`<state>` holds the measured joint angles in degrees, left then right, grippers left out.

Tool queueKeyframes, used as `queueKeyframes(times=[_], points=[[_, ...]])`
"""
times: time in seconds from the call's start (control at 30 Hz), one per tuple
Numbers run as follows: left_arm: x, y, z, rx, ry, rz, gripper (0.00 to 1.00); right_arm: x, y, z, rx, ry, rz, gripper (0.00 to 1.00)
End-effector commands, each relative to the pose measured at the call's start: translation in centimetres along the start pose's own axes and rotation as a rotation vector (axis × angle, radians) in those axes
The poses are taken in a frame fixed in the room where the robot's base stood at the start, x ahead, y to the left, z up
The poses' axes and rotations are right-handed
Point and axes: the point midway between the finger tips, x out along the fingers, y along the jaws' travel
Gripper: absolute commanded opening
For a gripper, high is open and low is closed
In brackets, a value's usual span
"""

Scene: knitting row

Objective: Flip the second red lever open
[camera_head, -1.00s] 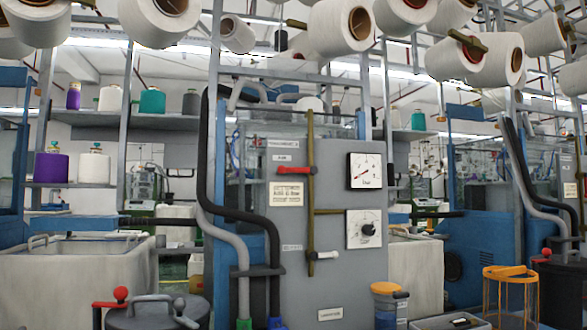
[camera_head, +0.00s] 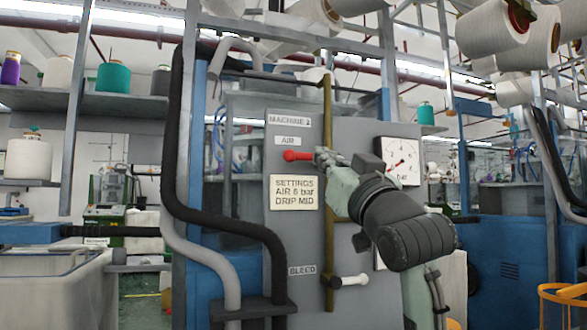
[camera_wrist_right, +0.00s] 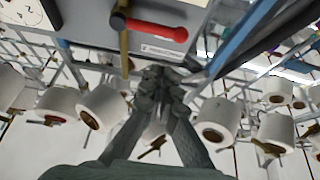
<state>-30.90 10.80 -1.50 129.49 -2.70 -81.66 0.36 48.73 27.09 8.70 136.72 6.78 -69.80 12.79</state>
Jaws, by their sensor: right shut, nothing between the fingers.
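The red lever (camera_head: 297,155) sits under the AIR label on the grey machine panel (camera_head: 285,225), which is marked MACHINE 2. It lies level, across the upright brass pipe (camera_head: 327,100), with its red end pointing left. My right gripper (camera_head: 324,158) is shut and empty, its tips at the lever's pivot end and hiding it in the head view. In the right wrist view the red handle (camera_wrist_right: 157,29) runs from a black pivot on the pipe (camera_wrist_right: 123,45). The shut fingertips (camera_wrist_right: 165,74) show below the handle with a gap in the picture. My left gripper is not in view.
A white-handled BLEED lever (camera_head: 350,281) is lower on the same pipe. Yarn cones (camera_head: 495,40) hang overhead.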

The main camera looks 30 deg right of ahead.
Motion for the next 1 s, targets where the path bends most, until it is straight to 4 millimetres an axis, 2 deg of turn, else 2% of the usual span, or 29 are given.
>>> queueKeyframes(times=[0.03,0.13,0.43,0.57,0.67,1.0], points=[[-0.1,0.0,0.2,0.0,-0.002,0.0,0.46,-0.2,0.2,-1.1,0.004,0.024,0.003,0.0],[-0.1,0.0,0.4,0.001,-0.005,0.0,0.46,-0.4,0.3,-2.0,0.007,0.042,0.004,0.0],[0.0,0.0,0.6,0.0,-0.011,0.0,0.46,-0.3,0.3,-2.0,0.007,0.041,0.004,0.0],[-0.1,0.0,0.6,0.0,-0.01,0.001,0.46,0.4,0.3,-2.0,0.008,0.04,0.004,0.0],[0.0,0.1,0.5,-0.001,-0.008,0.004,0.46,1.8,0.3,-2.1,0.008,0.038,0.004,0.0],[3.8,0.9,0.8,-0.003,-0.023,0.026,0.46,9.0,0.4,-2.5,0.007,0.038,0.005,0.0]])
